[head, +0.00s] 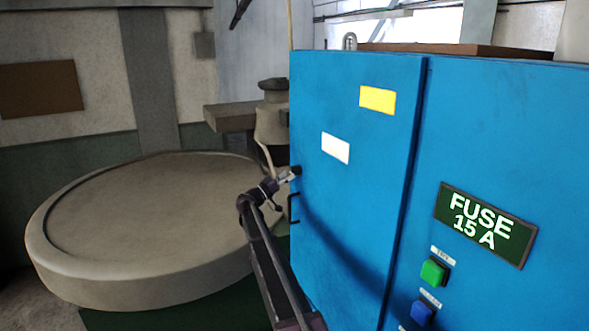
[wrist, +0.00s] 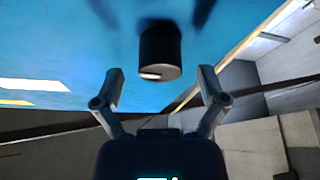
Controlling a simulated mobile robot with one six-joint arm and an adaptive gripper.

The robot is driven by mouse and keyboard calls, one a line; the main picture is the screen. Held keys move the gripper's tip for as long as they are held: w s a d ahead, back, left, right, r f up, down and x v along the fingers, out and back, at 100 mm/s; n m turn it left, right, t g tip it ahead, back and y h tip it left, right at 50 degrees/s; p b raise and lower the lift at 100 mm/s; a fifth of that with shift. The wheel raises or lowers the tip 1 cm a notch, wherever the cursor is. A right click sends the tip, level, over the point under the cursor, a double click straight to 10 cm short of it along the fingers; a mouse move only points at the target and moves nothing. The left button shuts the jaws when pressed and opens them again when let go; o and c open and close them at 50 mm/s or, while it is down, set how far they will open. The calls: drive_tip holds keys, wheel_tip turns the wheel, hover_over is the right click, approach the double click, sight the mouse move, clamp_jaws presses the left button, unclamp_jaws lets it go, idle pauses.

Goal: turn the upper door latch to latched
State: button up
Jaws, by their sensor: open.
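The upper door latch is a short black knob (wrist: 160,50) on the blue door (wrist: 250,12) in the wrist view, with a small pale mark on its end. In the head view the latch (head: 296,170) is a small dark shape at the door's left edge, partly hidden by my gripper (head: 286,177). In the wrist view my gripper (wrist: 161,72) is open, one finger on each side of the knob with gaps between. I cannot tell how deep the knob sits between the fingertips. The latch's turn position is not clear.
A black pull handle (head: 293,208) sits just below on the door. The blue cabinet also carries a fuse sign (head: 485,224), a green button (head: 434,271) and a blue button (head: 422,313). A large round beige platform (head: 150,220) stands left of the cabinet.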

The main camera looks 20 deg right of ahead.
drive_tip(key=shift+p+x, duration=0.35)
drive_tip(key=shift+x, duration=1.1)
drive_tip(key=c, duration=1.1)
